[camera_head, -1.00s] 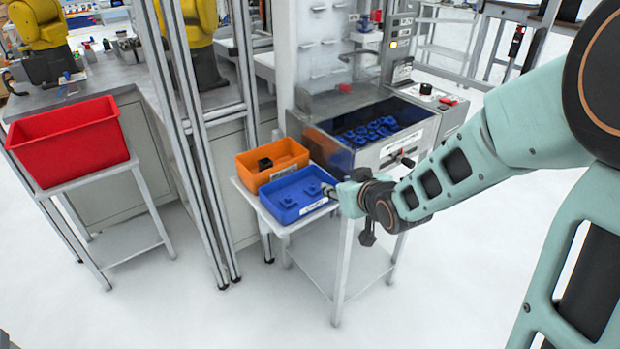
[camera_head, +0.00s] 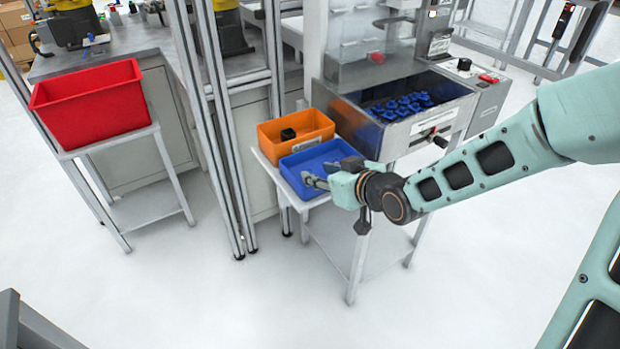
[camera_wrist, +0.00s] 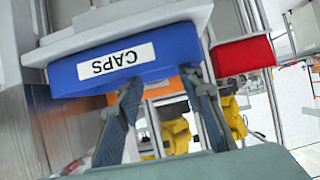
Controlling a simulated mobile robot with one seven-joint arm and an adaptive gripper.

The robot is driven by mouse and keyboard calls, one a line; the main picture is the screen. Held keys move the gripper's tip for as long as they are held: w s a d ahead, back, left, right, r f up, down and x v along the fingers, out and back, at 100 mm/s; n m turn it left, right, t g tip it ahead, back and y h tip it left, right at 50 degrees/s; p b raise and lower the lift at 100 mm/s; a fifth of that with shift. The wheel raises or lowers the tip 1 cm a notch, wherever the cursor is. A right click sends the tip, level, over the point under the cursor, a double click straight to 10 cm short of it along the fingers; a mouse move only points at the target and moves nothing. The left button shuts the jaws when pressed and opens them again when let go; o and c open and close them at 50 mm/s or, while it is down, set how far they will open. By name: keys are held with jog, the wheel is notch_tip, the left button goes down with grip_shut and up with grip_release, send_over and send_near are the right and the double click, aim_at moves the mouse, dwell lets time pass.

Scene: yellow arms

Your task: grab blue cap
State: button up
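The blue bin (camera_head: 290,168) stands on a small white table. It also shows in the wrist view (camera_wrist: 185,50), where its label reads CAPS upside down. My gripper (camera_head: 320,175) is at the bin's front right part, with its fingers over the bin in the head view. The two fingers are spread with nothing between them, and they also show apart in the wrist view (camera_wrist: 163,92). I cannot make out a separate blue cap in the bin now; the fingers cover part of its inside.
An orange bin (camera_head: 268,137) with a dark piece (camera_head: 288,134) stands directly behind the blue one. A machine tray (camera_head: 425,122) holding several blue parts (camera_head: 403,106) is to the right. Metal posts (camera_head: 215,140) rise to the left. A red bin (camera_head: 95,115) stands farther left.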

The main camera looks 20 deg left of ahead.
aim_at(309, 170)
jog(key=b+x, duration=0.1)
jog(key=x, duration=0.3)
jog(key=shift+w+f, duration=0.3)
jog(key=c, duration=0.5)
jog(key=shift+r, duration=0.1)
